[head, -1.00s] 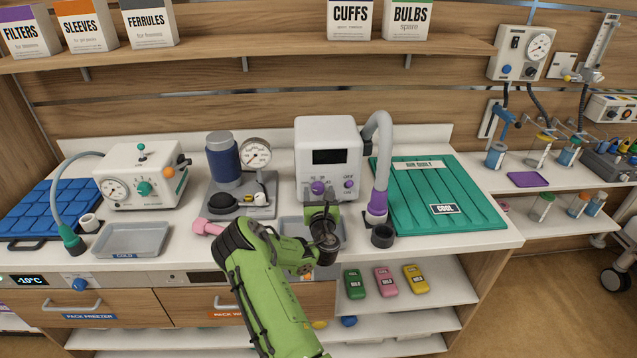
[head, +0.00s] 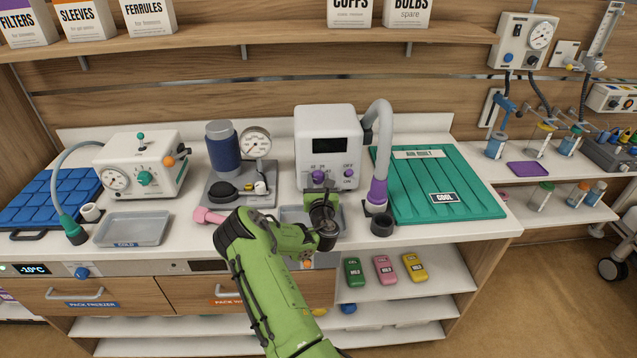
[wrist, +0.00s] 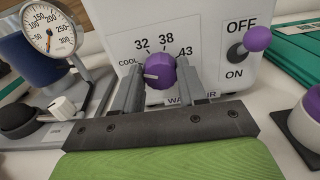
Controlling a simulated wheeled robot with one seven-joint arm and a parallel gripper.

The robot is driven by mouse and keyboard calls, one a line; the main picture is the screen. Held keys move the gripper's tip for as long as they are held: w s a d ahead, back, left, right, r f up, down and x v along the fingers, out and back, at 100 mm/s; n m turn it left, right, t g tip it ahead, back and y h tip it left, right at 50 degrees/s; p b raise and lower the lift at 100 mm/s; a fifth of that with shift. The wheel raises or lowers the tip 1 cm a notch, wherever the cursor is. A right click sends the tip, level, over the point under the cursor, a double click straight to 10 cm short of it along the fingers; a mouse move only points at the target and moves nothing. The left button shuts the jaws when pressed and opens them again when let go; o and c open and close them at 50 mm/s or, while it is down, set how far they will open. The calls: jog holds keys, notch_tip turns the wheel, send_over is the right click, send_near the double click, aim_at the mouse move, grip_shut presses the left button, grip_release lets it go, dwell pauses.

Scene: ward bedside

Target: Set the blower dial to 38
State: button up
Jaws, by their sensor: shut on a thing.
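The blower (head: 326,135) is a white box with a dark display and a grey hose on the bench. Its purple dial (wrist: 160,70) has a white pointer aimed left, near COOL; 32, 38 and 43 are printed around it. My gripper (wrist: 159,80) is shut on the dial, one finger on each side. In the head view my gripper (head: 321,190) reaches the blower's front and partly hides it. A purple-knobbed OFF/ON switch (wrist: 256,40) is right of the dial, its knob raised toward OFF.
A purple hose nozzle (head: 376,192) and dark cup (head: 382,225) stand right of the blower, beside a green quilt (head: 440,185). A pump with a gauge (head: 256,143) stands close on the left. A grey tray (head: 292,213) lies under my wrist.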

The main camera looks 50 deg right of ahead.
jog(key=shift+m, duration=0.3)
jog(key=m, duration=0.3)
jog(key=shift+m+b, duration=0.4)
jog(key=m+b, duration=0.1)
jog(key=m, duration=0.3)
jog(key=shift+s+d, duration=0.1)
jog(key=m, duration=0.5)
jog(key=shift+b, duration=0.4)
jog(key=shift+f+m+b, duration=0.15)
jog(key=shift+m+b, duration=0.25)
jog(key=shift+m, duration=1.6)
jog(key=o, duration=1)
jog(key=shift+s, duration=0.1)
